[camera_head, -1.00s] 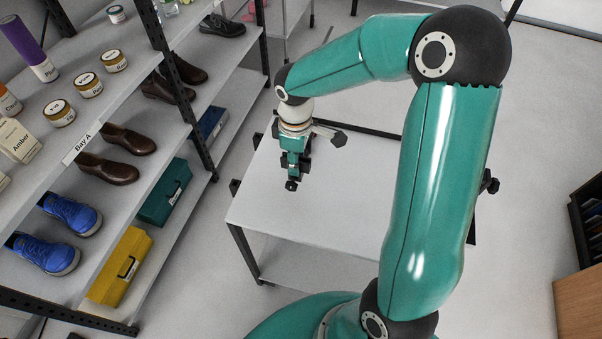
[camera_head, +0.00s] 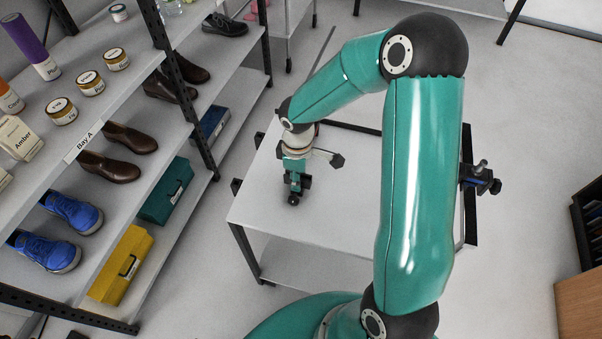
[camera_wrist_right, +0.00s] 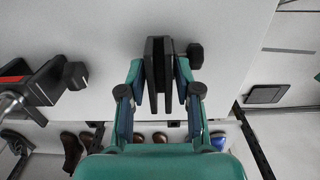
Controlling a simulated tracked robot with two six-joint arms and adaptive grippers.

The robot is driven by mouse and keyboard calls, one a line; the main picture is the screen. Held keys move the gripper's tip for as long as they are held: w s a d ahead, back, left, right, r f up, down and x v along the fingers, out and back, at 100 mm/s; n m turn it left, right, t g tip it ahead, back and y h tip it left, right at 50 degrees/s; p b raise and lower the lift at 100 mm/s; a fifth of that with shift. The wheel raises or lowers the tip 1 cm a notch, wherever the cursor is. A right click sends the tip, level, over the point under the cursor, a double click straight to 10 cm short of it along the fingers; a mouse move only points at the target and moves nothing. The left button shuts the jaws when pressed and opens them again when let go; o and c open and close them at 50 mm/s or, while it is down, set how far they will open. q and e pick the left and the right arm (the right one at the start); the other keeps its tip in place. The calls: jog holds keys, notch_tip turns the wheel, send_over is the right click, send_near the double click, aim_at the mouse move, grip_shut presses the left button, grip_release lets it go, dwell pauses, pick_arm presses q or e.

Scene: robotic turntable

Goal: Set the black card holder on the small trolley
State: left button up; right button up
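The small trolley (camera_head: 345,203) stands in the middle of the head view. Its light grey top also shows in the right wrist view (camera_wrist_right: 225,35). My right gripper (camera_head: 295,188) is over the left part of this top, pointing down. In the right wrist view its fingers (camera_wrist_right: 158,75) are closed in on the black card holder (camera_wrist_right: 157,50), a narrow dark slab seen from above. Whether its lower edge touches the trolley top is hard to tell. In the head view it is only a small dark shape at the fingertips. My left gripper is not in view.
A shelf rack (camera_head: 85,140) with jars, shoes and a yellow toolbox (camera_head: 120,267) stands left of the trolley. Black fittings (camera_head: 236,186) stick out at the trolley's edge. The top around the gripper is otherwise bare. A dark rack (camera_head: 588,215) stands far right.

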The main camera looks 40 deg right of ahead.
jog(key=o, duration=0.4)
notch_tip(320, 180, up, 12)
jog(key=shift+r, duration=0.15)
dwell(0.4)
jog(key=shift+s, duration=0.1)
dwell(0.3)
